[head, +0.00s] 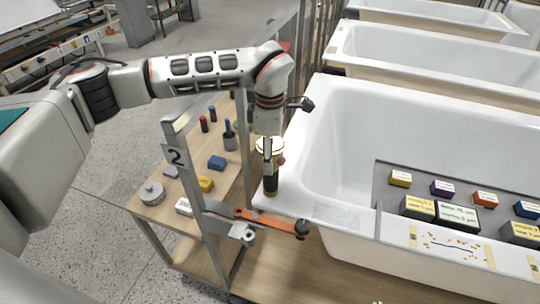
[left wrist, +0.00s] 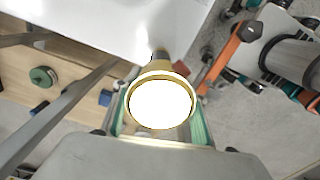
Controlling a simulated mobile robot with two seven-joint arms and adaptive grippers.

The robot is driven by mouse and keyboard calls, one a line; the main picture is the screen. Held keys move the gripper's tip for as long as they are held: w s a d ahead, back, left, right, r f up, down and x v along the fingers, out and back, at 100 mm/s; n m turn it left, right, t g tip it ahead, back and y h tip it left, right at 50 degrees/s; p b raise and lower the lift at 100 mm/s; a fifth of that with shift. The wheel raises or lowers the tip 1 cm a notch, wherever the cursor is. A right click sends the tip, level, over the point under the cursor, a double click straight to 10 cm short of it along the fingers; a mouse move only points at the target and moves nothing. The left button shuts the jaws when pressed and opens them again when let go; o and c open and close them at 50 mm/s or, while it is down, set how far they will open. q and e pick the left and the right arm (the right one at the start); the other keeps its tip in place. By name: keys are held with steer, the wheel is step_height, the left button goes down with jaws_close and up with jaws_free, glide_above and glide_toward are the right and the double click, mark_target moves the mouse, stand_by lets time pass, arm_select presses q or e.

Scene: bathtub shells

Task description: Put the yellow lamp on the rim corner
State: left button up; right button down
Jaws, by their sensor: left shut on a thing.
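The yellow lamp (head: 270,180) is upright at the near left rim corner of the white bathtub shell (head: 307,150). It has a dark body, a yellow base and a bright round top. My left gripper (head: 268,146) comes down from above and is shut on the lamp's upper part. In the left wrist view the lamp (left wrist: 160,76) shows its glowing face and yellow ring between the green-padded fingers (left wrist: 160,125). I cannot tell whether the lamp's base touches the rim. My right gripper is not in view.
An orange clamp arm (head: 265,218) reaches the tub's near corner. A grey tray (head: 384,181) with labelled blocks lies across the tub.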

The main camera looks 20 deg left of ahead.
arm_select(q)
steer(key=shift+f, duration=0.1)
steer(key=o, duration=1.6)
steer(key=shift+r, duration=0.4)
step_height(320, 180, up, 12)
steer(key=shift+f+b, duration=0.25)
steer(key=shift+b, duration=0.2)
steer(key=shift+s+f, duration=0.1)
steer(key=shift+s, duration=0.05)
